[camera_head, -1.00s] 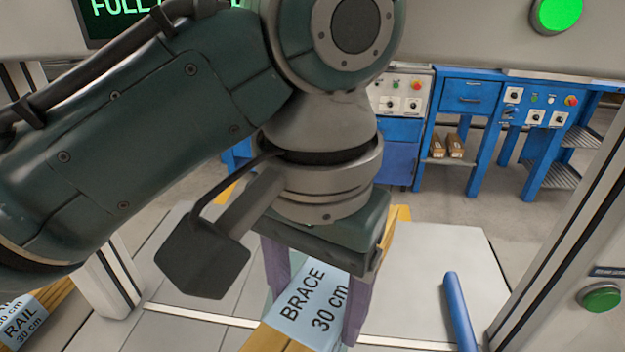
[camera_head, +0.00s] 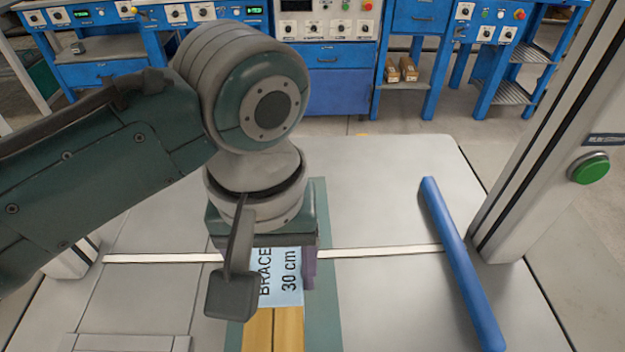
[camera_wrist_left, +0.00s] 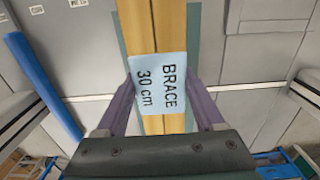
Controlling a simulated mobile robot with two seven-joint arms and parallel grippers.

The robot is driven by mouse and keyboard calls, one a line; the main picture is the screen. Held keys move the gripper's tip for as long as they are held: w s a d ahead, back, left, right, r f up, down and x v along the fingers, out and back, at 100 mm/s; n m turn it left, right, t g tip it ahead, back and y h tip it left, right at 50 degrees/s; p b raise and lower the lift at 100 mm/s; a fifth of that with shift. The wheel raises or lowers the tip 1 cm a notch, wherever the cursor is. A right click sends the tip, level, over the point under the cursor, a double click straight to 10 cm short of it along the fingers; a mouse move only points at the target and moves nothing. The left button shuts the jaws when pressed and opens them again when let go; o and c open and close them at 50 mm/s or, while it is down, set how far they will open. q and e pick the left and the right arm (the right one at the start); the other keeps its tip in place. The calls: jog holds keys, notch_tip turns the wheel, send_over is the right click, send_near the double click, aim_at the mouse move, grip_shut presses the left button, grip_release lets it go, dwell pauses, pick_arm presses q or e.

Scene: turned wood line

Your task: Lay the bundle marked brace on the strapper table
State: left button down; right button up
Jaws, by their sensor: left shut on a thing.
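The brace bundle (camera_head: 272,330) is a set of yellow wooden strips with a pale blue label reading BRACE 30 cm. My left gripper (camera_head: 280,272) is shut around it at the label, with purple fingers on both sides; the wrist partly hides it. In the left wrist view, the bundle (camera_wrist_left: 146,30) lies between the fingers of the gripper (camera_wrist_left: 161,88), lined up with a grey-green strip beneath. The strapper table (camera_head: 380,190) has a grey top crossed by a white strap line. I cannot tell whether the bundle touches the top. My right gripper is not in view.
A blue bar (camera_head: 460,262) runs along the table's right side. A grey post with a green button (camera_head: 588,168) stands to the right. Blue workbenches (camera_head: 340,90) with control panels stand behind. The tabletop between bundle and bar is clear.

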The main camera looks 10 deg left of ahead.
pick_arm(q)
notch_tip(320, 180, down, 7)
jog(key=shift+r+b, duration=0.2)
jog(key=shift+b, duration=0.65)
jog(key=shift+f, duration=0.1)
grip_release()
jog(key=shift+f, duration=0.1)
